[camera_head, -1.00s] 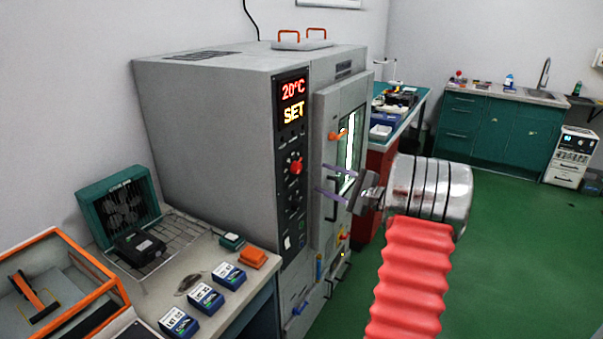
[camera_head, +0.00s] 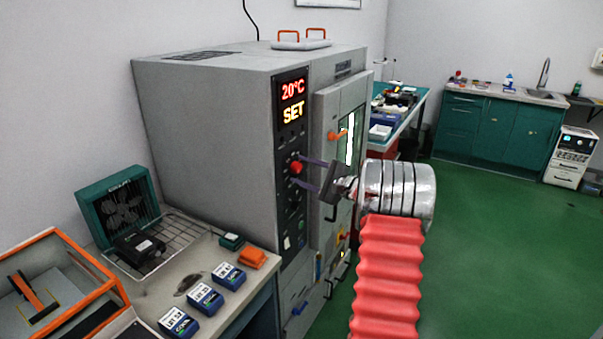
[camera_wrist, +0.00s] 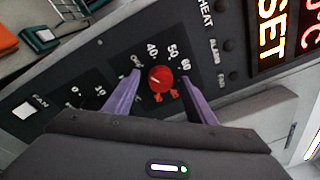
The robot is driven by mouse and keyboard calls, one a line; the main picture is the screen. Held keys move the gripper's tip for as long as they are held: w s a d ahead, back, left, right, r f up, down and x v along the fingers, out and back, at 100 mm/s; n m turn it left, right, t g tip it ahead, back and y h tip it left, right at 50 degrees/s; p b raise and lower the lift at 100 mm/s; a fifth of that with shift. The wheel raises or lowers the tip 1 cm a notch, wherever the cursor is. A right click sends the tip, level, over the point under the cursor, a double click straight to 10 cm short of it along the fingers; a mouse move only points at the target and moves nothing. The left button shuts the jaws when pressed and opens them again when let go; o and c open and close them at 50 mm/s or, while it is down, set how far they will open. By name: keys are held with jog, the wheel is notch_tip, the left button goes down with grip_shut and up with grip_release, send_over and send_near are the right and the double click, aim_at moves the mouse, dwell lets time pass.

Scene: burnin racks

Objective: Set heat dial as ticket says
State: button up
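The red heat dial (camera_head: 296,168) is on the black control panel of the grey oven (camera_head: 200,140). In the wrist view the dial (camera_wrist: 161,80) sits amid a printed scale with OFF, 40, 50 and 60. I cannot tell surely which mark it points at. My gripper (camera_head: 302,171) is open at the panel. Its purple fingers (camera_wrist: 160,73) stand on either side of the dial, with gaps showing; contact is not visible. The display (camera_head: 292,101) reads 20°C in red and SET in yellow. I see no readable ticket.
A second scale and a white FAN switch (camera_wrist: 24,110) are beside the dial. The oven door (camera_head: 346,150) has an orange handle. Several labelled blue boxes (camera_head: 205,298), a wire rack and an orange-framed case (camera_head: 60,285) are on the left bench. Green floor at right is clear.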

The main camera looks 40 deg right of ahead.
jog(key=c, duration=1)
jog(key=shift+a, duration=0.4)
jog(key=shift+c, duration=0.2)
jog(key=shift+d+f, duration=0.1)
jog(key=shift+d, duration=0.15)
